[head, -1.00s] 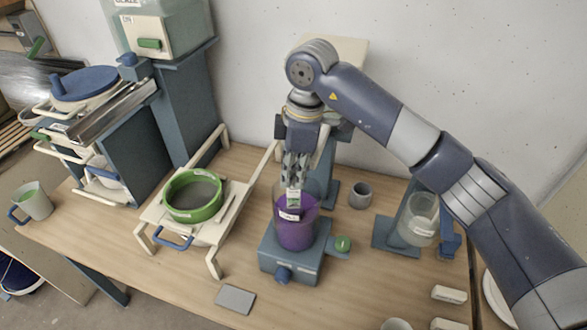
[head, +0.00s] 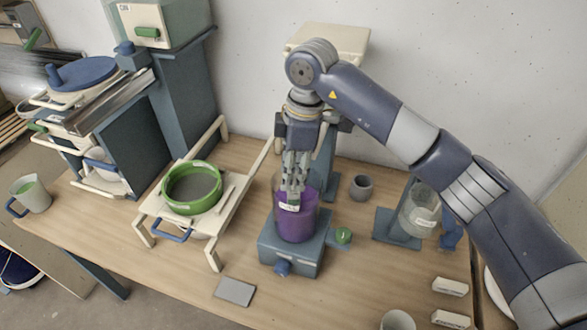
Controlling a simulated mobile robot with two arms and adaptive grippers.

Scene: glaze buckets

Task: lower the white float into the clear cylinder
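The clear cylinder (head: 302,226) holds purple liquid and stands on a blue-grey stand (head: 290,254) in the middle of the table. A white label shows on its front. My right gripper (head: 292,193) points straight down, with its fingertips inside the cylinder's mouth, close above the purple liquid. Its fingers are close together on the white float (head: 293,198), of which only a small part shows between the tips and above the label. I cannot tell whether the float touches the liquid. My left gripper is not in view.
A green-rimmed sieve (head: 192,188) sits on a cream rack to the left. A small grey cup (head: 361,187) and a clear jar (head: 420,213) on a stand are to the right. A grey tile (head: 235,291) lies in front, with bare table around it.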

